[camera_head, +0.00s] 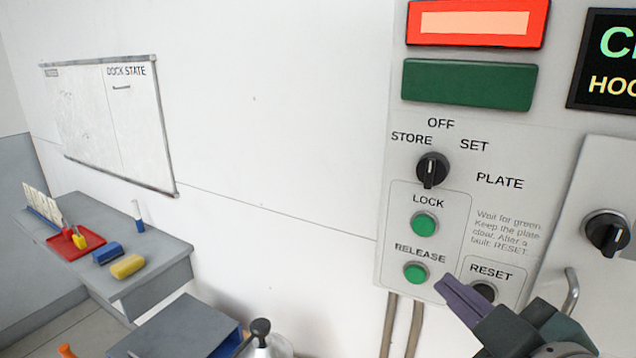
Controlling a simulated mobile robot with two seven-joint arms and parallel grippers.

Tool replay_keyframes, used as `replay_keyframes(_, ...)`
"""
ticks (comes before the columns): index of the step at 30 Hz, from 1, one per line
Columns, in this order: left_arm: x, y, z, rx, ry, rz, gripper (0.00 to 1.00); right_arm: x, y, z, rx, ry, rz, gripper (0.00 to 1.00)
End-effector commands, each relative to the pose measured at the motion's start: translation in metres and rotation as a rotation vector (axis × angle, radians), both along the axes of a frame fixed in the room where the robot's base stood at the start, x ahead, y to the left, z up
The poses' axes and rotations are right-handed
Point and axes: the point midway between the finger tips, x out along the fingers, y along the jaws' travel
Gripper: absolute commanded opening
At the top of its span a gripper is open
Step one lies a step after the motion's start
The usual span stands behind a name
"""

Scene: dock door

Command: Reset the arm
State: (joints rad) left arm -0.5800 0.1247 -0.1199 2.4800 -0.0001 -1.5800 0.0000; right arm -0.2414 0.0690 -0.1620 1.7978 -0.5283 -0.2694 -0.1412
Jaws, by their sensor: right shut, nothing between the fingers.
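My right gripper (446,287) comes in from the lower right, in front of the lower part of the grey control panel (384,240). Its purple fingers are shut with nothing between them and point up and left. The dark RESET button (485,290) is just right of the fingertips, partly hidden by the fingers. I cannot tell whether they touch the panel. The green RELEASE button (416,272) is left of the fingertips, and the green LOCK button (425,223) is above it. The black selector knob (432,170) points up toward OFF. My left gripper is not in view.
Above the knob, a red lamp (478,35) glows over a dark green one (468,85). A display (603,75) and another black knob (607,233) are at right. A grey bench (160,250) with a red tray (88,248) stands left, below a whiteboard (85,130).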

Motion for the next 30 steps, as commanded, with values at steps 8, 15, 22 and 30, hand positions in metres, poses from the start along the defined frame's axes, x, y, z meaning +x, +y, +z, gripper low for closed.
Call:
replay_keyframes(8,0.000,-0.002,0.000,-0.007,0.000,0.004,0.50,-0.109,-0.034,-0.045,0.297,0.556,-0.319,0.00)
replay_keyframes(15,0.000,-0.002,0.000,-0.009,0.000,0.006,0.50,-0.217,-0.015,-0.046,0.418,0.985,-0.399,0.00)
replay_keyframes(22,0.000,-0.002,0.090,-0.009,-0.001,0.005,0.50,-0.219,-0.014,0.042,0.418,0.997,-0.403,0.00)
replay_keyframes(30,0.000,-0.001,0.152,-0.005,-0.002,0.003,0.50,-0.218,-0.015,0.104,0.417,0.996,-0.403,0.00)
